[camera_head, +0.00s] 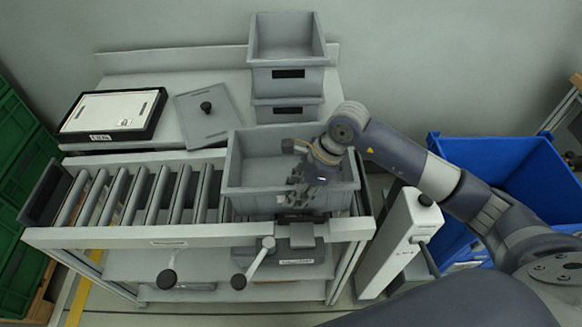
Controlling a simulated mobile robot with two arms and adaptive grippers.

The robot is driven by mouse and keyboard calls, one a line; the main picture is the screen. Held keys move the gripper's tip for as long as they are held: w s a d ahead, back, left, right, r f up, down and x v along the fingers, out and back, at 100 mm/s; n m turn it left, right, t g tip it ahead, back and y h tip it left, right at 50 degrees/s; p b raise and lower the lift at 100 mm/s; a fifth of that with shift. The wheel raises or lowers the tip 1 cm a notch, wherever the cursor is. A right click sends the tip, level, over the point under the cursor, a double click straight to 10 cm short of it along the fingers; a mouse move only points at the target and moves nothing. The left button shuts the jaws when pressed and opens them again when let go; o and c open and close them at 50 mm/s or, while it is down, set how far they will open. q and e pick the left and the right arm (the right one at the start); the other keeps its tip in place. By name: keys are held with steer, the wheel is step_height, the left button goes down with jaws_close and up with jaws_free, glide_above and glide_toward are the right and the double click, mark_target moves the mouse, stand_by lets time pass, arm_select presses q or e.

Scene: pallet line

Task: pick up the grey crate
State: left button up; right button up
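A grey crate (250,203) stands upright on the right end of the roller conveyor, and its visible inside looks empty. My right arm comes in from the right, and my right gripper (298,190) is over the right half of this crate, close to its front wall. The gripper hides part of the crate's inside and front rim. I cannot tell whether its fingers touch the rim or are open or shut. Two more grey crates (289,84) are stacked on the table behind. My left gripper is out of view.
The roller conveyor (140,196) is bare left of the crate. A grey lid with a black knob (207,122) and a white-topped black tray (112,112) lie on the table behind. A blue bin (500,150) stands at right, green crates (20,150) at far left.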

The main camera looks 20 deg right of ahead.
steer(key=shift+a+f, duration=0.35)
steer(key=shift+f, duration=0.25)
steer(key=shift+w+a+f, duration=0.1)
steer(key=shift+a+f, duration=0.05)
steer(key=shift+f, duration=0.2)
steer(key=shift+w+f, duration=0.1)
steer(key=shift+f, duration=0.1)
jaws_close()
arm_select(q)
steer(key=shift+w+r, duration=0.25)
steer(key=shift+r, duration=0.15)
arm_select(e)
steer(key=shift+r, duration=0.1)
